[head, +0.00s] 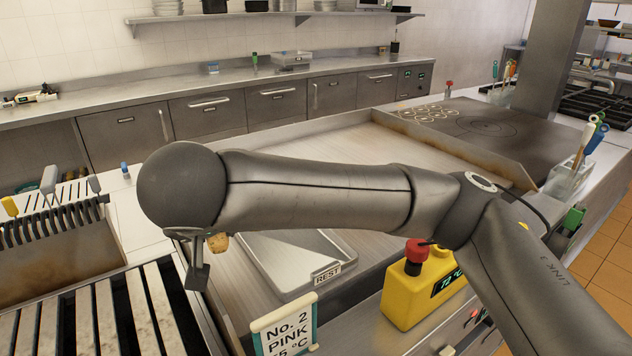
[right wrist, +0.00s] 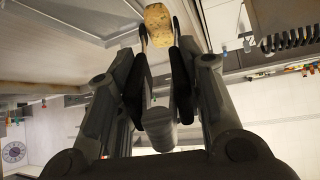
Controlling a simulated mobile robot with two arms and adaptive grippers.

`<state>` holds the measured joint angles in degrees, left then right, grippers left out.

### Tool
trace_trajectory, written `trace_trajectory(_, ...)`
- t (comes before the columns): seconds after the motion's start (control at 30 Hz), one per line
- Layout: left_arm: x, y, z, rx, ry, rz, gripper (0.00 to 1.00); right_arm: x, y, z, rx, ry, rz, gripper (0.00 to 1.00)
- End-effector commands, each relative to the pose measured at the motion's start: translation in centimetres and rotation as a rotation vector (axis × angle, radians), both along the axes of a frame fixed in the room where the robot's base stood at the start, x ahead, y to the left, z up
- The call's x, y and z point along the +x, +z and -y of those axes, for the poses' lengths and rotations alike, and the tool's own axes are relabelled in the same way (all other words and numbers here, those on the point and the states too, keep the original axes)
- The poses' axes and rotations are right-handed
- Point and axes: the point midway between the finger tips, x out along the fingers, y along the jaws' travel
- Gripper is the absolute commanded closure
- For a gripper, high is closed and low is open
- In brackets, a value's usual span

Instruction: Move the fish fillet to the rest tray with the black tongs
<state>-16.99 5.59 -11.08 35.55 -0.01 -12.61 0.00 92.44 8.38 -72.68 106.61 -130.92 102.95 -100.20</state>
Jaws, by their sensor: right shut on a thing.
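The fish fillet (right wrist: 157,25) is a browned, speckled piece between the thin dark tips of the black tongs (right wrist: 143,38) in the right wrist view. In the head view the fillet (head: 218,241) shows small below my right wrist, near the left edge of the rest tray. My right gripper (right wrist: 161,95) is shut on the tongs. In the head view my wrist hides most of the gripper and tongs. The rest tray (head: 328,272) is a shallow metal tray with a REST label; my arm covers its far part. My left gripper is not in view.
The slatted grill (head: 135,310) lies at the lower left. A card reading No. 2 PINK (head: 288,328) stands before the tray. A yellow box (head: 408,298) with a red knob and display stands right of it. A flat hotplate (head: 470,130) is behind.

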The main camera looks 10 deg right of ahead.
Motion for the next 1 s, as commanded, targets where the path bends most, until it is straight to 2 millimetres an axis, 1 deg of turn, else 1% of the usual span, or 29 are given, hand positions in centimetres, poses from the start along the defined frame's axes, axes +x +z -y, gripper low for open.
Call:
trace_trajectory(0.03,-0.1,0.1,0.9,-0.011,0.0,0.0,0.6,0.2,0.2,0.2,0.003,0.002,0.001,1.0)
trace_trajectory(0.1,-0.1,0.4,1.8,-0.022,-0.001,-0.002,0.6,0.6,0.5,0.8,0.004,0.014,-0.003,1.0)
trace_trajectory(0.23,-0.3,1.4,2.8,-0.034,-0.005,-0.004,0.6,1.8,1.4,2.7,0.007,0.053,-0.009,1.0)
trace_trajectory(0.37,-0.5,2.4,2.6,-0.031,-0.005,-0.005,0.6,3.3,2.5,5.3,0.008,0.109,-0.011,1.0)
trace_trajectory(0.47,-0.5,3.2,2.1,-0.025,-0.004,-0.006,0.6,4.4,3.4,7.7,0.008,0.15,-0.01,1.0)
trace_trajectory(0.57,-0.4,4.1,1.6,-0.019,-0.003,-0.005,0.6,5.5,4.3,10.3,0.008,0.193,-0.011,1.0)
trace_trajectory(0.73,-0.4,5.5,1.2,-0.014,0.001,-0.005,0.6,7.1,5.9,15.2,0.008,0.259,-0.007,1.0)
trace_trajectory(0.77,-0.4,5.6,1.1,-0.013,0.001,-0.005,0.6,7.4,5.9,16.1,0.007,0.269,-0.005,1.0)
trace_trajectory(0.8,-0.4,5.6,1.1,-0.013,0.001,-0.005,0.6,7.6,5.5,17.0,0.007,0.283,-0.005,1.0)
trace_trajectory(0.83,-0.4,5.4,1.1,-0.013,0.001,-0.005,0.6,7.7,5.0,17.5,0.006,0.292,-0.006,1.0)
trace_trajectory(1.0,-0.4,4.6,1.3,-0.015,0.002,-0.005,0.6,7.9,2.0,18.3,0.004,0.309,0.0,1.0)
